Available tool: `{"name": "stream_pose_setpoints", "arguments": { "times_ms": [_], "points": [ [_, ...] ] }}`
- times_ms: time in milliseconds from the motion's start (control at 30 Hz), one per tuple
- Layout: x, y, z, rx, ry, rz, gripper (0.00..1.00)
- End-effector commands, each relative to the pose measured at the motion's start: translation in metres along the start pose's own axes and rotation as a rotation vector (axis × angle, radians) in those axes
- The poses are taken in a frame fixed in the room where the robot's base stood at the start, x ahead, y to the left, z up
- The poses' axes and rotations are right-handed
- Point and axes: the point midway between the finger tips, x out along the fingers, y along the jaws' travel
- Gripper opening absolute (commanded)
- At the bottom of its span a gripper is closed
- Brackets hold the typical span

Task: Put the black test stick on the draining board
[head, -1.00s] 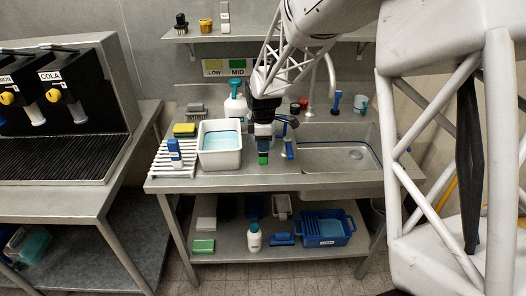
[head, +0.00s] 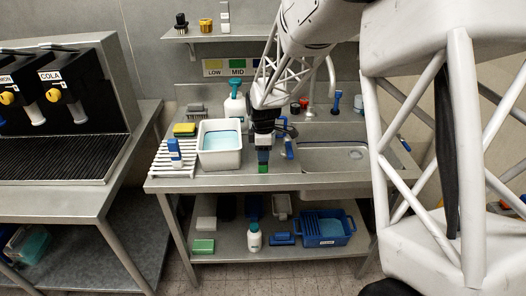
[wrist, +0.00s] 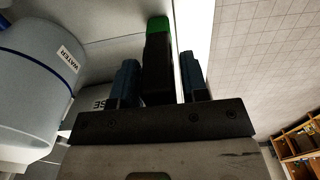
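The black test stick (wrist: 158,65) has a green end and stands between the two blue fingers of my gripper (wrist: 158,85) in the wrist view. My gripper (head: 263,150) points down in the head view, with the stick's green end (head: 263,168) below it. The gripper is shut on the stick, above the counter's front edge and right of the white tub. The draining board (head: 160,171), a white slatted rack, lies at the counter's left end. A blue-and-white item (head: 175,152) stands on it. I cannot tell whether the green end touches the counter.
A white tub of bluish liquid (head: 220,161) stands between gripper and board. A yellow-green sponge (head: 184,130) is behind the board. A blue-handled thing (head: 288,148) is close right of the gripper, before the sink (head: 335,158). A container labelled WATER (wrist: 45,75) shows in the wrist view.

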Motion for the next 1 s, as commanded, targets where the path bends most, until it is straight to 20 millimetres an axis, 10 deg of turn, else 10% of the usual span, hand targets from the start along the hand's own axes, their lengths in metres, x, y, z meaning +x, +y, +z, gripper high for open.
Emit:
{"name": "stream_pose_setpoints", "arguments": {
  "times_ms": [567, 1000],
  "points": [
    [-0.008, 0.000, 0.000, 0.000, 0.000, 0.001, 0.53],
    [-0.067, 0.000, 0.000, 0.000, 0.001, 0.003, 0.53]
  ]
}}
